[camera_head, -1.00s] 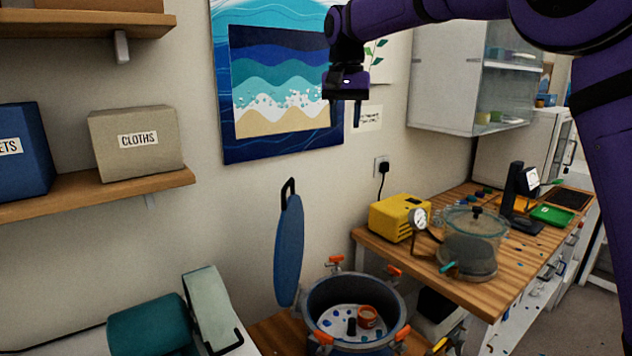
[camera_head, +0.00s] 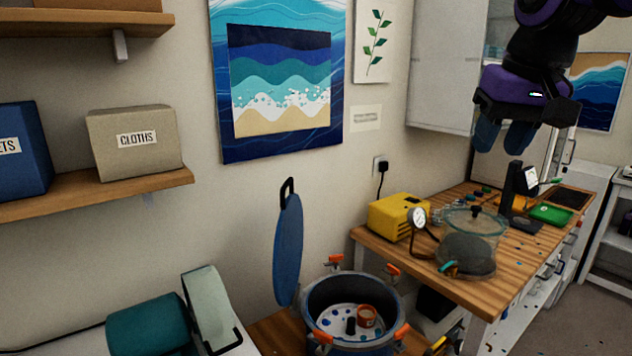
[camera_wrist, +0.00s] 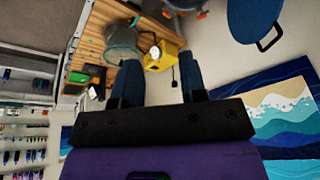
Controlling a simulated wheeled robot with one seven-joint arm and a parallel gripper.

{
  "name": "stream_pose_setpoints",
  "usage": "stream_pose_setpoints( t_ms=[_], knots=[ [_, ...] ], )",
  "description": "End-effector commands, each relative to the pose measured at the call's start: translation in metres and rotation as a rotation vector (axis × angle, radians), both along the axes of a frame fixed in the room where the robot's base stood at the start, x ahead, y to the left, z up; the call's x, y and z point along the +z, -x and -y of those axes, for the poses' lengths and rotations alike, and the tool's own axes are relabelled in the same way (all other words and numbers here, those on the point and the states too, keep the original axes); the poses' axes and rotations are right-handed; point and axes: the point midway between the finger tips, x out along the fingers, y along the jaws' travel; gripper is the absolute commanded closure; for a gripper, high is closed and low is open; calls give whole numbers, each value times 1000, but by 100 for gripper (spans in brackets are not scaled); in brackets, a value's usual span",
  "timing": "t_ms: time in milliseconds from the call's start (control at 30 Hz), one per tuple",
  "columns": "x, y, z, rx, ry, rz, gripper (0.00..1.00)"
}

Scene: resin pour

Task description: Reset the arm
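My gripper (camera_head: 503,136) is raised in the air at the upper right of the head view, in front of the wall cabinet and above the wooden bench. Its two dark blue fingers point down and hang clear of everything. In the wrist view my gripper (camera_wrist: 160,82) shows its fingers spread apart with nothing between them. The bench, the yellow pump and the glass chamber lie beyond the fingertips in that view.
An open pressure pot (camera_head: 352,302) stands low in front, its blue lid (camera_head: 288,250) upright beside it. The wooden bench (camera_head: 395,250) holds a yellow pump (camera_head: 392,216), a glass chamber (camera_head: 468,250) and a green tray (camera_head: 551,214). A white wall cabinet (camera_head: 440,75) hangs behind my gripper.

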Motion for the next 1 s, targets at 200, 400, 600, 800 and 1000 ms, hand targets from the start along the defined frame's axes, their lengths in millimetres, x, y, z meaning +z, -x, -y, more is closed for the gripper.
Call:
stream_pose_setpoints(
  t_ms=[200,400,600,800,1000],
  knots=[
    [-29,62,24,11,17,62,61],
    [-64,110,38,22,40,114,61],
    [-89,139,44,29,59,144,61],
    [-97,146,46,31,64,153,61],
    [-97,145,46,31,64,153,61]
  ],
)
